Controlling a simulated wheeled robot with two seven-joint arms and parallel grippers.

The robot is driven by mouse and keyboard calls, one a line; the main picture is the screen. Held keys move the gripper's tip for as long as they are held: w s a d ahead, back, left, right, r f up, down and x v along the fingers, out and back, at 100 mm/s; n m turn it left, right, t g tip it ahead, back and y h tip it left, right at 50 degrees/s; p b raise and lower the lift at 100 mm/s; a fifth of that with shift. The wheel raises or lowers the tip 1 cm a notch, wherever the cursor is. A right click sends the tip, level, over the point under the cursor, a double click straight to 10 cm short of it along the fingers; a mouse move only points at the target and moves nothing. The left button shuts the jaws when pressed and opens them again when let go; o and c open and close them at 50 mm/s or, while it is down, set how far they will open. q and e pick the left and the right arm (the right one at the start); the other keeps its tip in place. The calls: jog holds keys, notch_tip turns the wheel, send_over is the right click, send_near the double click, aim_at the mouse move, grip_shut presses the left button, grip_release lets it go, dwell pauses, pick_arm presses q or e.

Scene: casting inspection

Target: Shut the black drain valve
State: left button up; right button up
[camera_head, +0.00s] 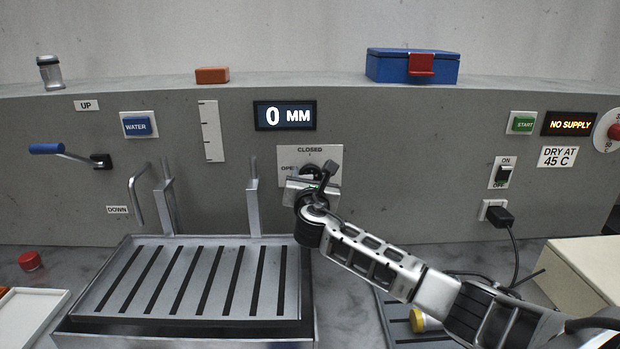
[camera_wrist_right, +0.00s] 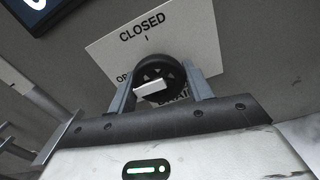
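The black drain valve (camera_wrist_right: 160,72) is a round knob on a white plate (camera_wrist_right: 118,47) marked CLOSED at the top and OPEN at the left; the lower word is mostly hidden. A pale bar on the knob's face points left, toward the OPEN side. My right gripper (camera_wrist_right: 160,66) is at the valve, one finger on each side of the knob, and the fingertips appear to touch its rim. In the head view the right gripper (camera_head: 316,185) covers most of the valve below the CLOSED label. My left gripper is not in view.
A slotted metal rack (camera_head: 190,279) with upright bars stands left of my right arm. The display (camera_head: 285,115) reads 0 MM. A blue WATER button (camera_head: 138,126) and blue-handled crank (camera_head: 65,151) are at left; a power switch (camera_head: 504,173) and plug (camera_head: 499,216) at right.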

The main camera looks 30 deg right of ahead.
jog(key=c, duration=0.4)
jog(key=shift+o, duration=0.2)
